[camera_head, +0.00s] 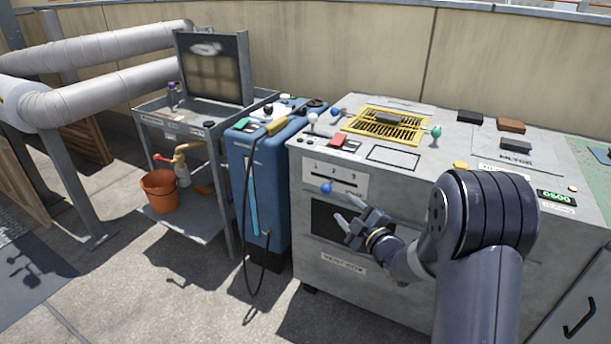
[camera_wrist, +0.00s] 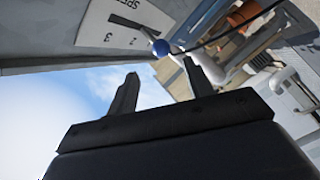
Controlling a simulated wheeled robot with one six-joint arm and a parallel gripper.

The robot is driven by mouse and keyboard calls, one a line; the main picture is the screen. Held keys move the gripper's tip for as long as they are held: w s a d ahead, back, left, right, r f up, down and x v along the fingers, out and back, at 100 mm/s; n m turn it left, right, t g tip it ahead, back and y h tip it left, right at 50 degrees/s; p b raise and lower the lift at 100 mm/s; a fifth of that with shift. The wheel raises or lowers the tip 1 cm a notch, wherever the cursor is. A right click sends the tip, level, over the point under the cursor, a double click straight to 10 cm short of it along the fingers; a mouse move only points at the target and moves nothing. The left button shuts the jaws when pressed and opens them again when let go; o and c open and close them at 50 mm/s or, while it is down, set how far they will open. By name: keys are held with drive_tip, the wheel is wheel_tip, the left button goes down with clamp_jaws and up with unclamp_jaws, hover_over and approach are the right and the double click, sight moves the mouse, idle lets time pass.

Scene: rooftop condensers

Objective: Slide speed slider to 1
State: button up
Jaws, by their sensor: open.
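The speed slider has a round blue knob (camera_head: 326,188) on a white plate (camera_head: 345,179) marked 1, 2 and 3, on the front of the grey cabinet. The knob is toward the left part of the plate, near 1 and 2; its exact setting is hard to tell. My gripper (camera_head: 348,212) is open and empty, just right of and below the knob. In the wrist view the blue knob (camera_wrist: 160,47) shows beyond and between my two open fingers (camera_wrist: 160,68), apart from them. The knob hides part of the plate there.
The grey cabinet (camera_head: 325,265) carries a yellow grille (camera_head: 385,126) and several coloured knobs and blocks on top. A blue unit (camera_head: 255,180) with a black hose stands to its left. A metal stand (camera_head: 195,222) with an orange bucket (camera_head: 160,190) is further left.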

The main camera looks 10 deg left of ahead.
sight(329, 192)
drive_tip(key=b+x, duration=0.2)
drive_tip(key=x, duration=0.9)
drive_tip(key=shift+a, duration=0.1)
drive_tip(key=shift+c, duration=0.6)
drive_tip(key=shift+s, duration=0.1)
clamp_jaws()
